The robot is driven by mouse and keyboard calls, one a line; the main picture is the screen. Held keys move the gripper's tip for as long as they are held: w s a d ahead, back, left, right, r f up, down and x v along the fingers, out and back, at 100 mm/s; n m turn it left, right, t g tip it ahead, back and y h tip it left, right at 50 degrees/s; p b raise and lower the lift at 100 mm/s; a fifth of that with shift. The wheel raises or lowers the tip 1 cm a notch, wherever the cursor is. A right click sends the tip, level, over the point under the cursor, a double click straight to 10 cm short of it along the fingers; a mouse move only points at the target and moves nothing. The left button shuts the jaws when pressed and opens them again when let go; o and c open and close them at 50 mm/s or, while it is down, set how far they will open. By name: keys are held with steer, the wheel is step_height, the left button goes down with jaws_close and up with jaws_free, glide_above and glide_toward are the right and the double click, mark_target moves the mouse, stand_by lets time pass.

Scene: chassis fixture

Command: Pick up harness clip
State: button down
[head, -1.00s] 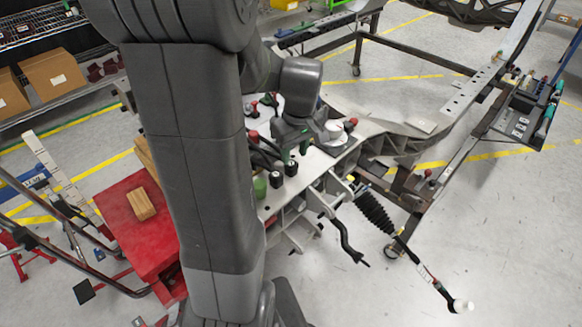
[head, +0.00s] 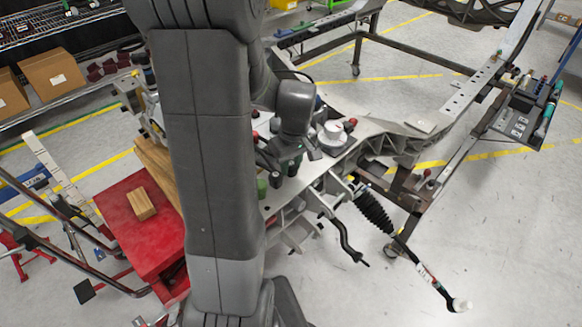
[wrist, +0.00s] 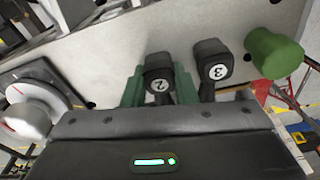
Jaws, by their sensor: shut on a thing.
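In the wrist view, a black harness clip marked 2 (wrist: 158,66) sits between the green fingers of my gripper (wrist: 160,88). My gripper is shut on this clip, with a finger at each side. A second black clip marked 3 (wrist: 212,62) stands just to the right, outside the fingers. In the head view, my gripper (head: 286,164) is low over the grey chassis plate, and the held clip is mostly hidden. I cannot tell whether the held clip is clear of the plate.
A white round knob (wrist: 27,122) on a dial base is at the left. The pale metal chassis (head: 375,128) carries red-topped parts. A red cart (head: 150,240) with a wood block stands at the left.

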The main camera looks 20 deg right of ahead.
mark_target(291, 163)
steer(key=shift+r, duration=0.1)
step_height(291, 163, up, 10)
steer(key=shift+f, duration=0.1)
stand_by(0.3)
